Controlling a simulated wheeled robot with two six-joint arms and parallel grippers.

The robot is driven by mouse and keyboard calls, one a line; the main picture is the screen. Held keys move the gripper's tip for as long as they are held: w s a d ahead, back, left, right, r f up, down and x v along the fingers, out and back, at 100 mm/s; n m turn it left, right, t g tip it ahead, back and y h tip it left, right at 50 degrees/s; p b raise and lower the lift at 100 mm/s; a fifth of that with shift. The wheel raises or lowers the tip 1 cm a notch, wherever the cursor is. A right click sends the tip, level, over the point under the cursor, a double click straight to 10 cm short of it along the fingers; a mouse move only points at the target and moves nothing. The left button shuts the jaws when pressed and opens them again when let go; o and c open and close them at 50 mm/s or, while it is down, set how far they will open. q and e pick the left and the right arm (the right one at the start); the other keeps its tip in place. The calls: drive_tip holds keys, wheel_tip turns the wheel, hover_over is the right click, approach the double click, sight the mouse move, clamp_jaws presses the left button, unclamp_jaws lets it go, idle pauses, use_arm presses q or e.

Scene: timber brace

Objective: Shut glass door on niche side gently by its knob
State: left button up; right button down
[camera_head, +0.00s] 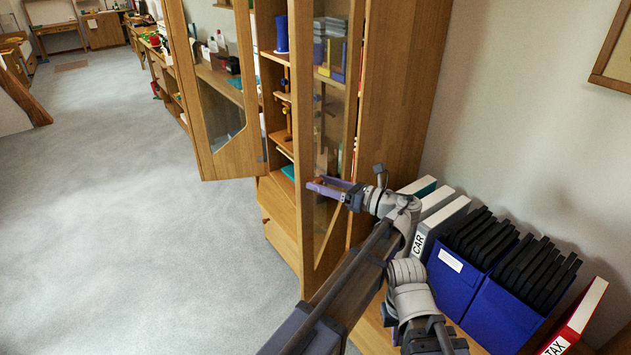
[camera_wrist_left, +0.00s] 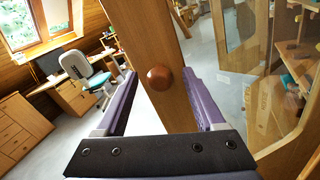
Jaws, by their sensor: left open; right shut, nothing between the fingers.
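The near glass door (camera_head: 309,140), with a wooden frame, stands open, swung out from the tall cabinet (camera_head: 400,90). My left gripper (camera_head: 325,187) has purple fingers and is at this door's frame, in front of the glass. In the left wrist view, a round brown wooden knob (camera_wrist_left: 159,77) sits on the upright door frame (camera_wrist_left: 153,38). The open left fingers lie on either side of the knob, apart from it as far as I can see. The far glass door (camera_head: 205,95) also stands open. My right gripper's fingers do not show.
Shelves behind the near door hold a blue cup (camera_head: 281,33) and boxes. To the right are white binders (camera_head: 425,235), blue file boxes (camera_head: 500,305) and a red binder (camera_head: 575,325), close to my arms. The grey floor (camera_head: 130,200) at left is clear.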

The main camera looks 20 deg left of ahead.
use_arm(q)
drive_tip(key=shift+d, duration=0.1)
drive_tip(key=shift+c, duration=0.3)
clamp_jaws()
idle(0.9)
